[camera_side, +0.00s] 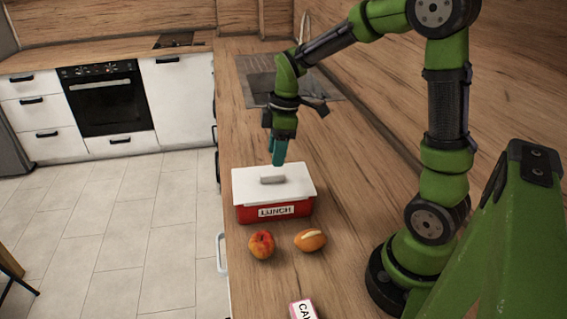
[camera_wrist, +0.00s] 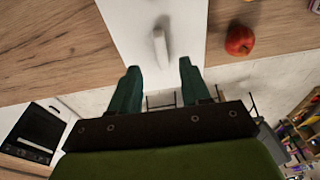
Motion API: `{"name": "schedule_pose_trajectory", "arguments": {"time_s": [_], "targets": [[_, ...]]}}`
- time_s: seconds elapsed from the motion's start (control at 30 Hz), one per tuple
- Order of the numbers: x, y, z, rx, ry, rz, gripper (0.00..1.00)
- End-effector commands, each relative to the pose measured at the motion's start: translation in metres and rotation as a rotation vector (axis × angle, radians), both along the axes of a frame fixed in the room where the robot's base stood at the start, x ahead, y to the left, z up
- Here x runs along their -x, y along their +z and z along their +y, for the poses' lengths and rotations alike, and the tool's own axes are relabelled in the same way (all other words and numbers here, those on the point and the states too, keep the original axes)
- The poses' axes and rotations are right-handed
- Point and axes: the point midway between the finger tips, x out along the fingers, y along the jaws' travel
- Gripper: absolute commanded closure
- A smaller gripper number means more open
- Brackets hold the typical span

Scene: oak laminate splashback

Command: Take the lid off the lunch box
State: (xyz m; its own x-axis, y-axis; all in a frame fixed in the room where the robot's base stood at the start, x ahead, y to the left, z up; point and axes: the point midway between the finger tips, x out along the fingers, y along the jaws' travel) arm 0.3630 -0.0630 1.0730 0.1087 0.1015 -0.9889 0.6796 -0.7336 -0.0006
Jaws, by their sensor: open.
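The lunch box (camera_side: 274,212) is red with a "LUNCH" label and stands on the wooden counter. Its white lid (camera_side: 302,182) lies on top, with a pale grey handle (camera_side: 273,180) in the middle. In the wrist view the lid (camera_wrist: 190,25) fills the top centre and its handle (camera_wrist: 160,48) shows beyond my fingertips. My gripper (camera_side: 278,160) points down above the lid, near its far edge. In the wrist view my gripper (camera_wrist: 159,66) is open, with two teal fingers apart and nothing between them. The red box body is hidden under the lid in the wrist view.
A red apple (camera_side: 262,245) and a bread roll (camera_side: 310,240) lie just in front of the box. A pink and white carton (camera_side: 303,310) is at the bottom edge. A sink (camera_side: 258,85) lies behind. The counter's left edge runs close beside the box.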

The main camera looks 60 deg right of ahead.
Motion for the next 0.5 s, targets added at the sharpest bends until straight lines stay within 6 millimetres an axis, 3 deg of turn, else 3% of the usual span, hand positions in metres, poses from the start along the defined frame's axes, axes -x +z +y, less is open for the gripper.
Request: {"name": "schedule_pose_trajectory", "arguments": {"time_s": [0.17,0.5], "targets": [[-0.001,-0.012,0.003,-0.001,0.001,0.001,0.53],[-0.007,-0.054,0.010,-0.001,0.000,0.001,0.53]]}}
